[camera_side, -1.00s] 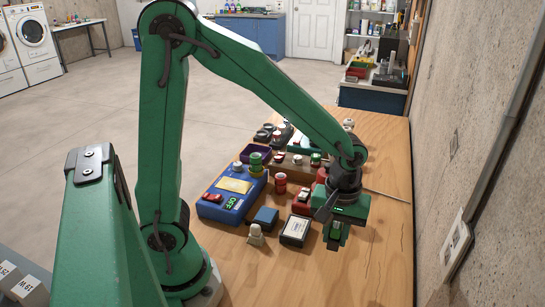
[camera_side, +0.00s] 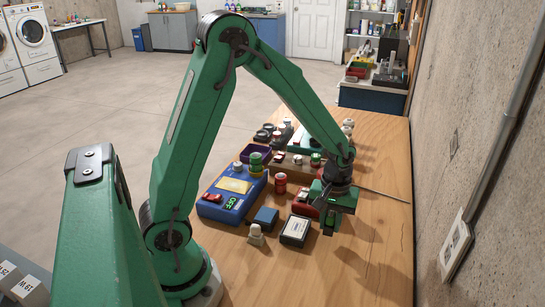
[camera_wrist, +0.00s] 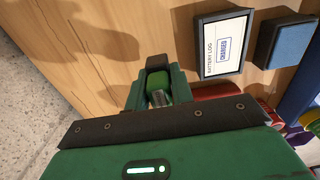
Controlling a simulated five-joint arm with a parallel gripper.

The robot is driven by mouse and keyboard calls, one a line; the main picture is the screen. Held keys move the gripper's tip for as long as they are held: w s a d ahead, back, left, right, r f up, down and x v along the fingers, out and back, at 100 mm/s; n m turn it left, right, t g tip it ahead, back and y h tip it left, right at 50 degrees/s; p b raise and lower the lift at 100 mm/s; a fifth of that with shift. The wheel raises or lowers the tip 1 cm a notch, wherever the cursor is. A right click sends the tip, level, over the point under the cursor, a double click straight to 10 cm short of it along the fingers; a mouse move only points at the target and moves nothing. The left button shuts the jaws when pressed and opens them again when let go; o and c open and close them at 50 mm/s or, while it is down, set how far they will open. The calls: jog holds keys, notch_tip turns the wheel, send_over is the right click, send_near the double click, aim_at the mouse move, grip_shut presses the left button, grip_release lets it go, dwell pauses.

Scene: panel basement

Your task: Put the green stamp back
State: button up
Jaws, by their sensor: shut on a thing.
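My gripper (camera_side: 330,222) is above the table to the right of the battery-log pad, pointing down. In the wrist view its jaws (camera_wrist: 157,85) are shut on a small green piece with a grey metallic part, which looks like the green stamp (camera_wrist: 158,80); the fingers hide much of it. In the side view the held piece is hardly visible. A brown wooden block (camera_side: 288,170) stands farther back with small round-topped pieces on it, one of them green-topped (camera_side: 316,159). The battery-log pad (camera_side: 296,230) reads "CHARGED" in the wrist view (camera_wrist: 222,42).
A blue pad (camera_side: 265,217) and a small pale figure-like piece (camera_side: 255,235) are left of the battery-log pad. A blue case (camera_side: 232,205), a red can (camera_side: 280,184) and a purple tray (camera_side: 257,151) stand behind. The table's right front is clear.

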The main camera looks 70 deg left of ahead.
aim_at(329, 232)
jog(key=shift+f, duration=1.95)
jog(key=shift+f, duration=0.15)
jog(key=o, duration=0.8)
notch_tip(329, 232, up, 11)
jog(key=shift+f, duration=0.1)
jog(key=shift+r, duration=0.8)
jog(key=shift+s+r, duration=0.1)
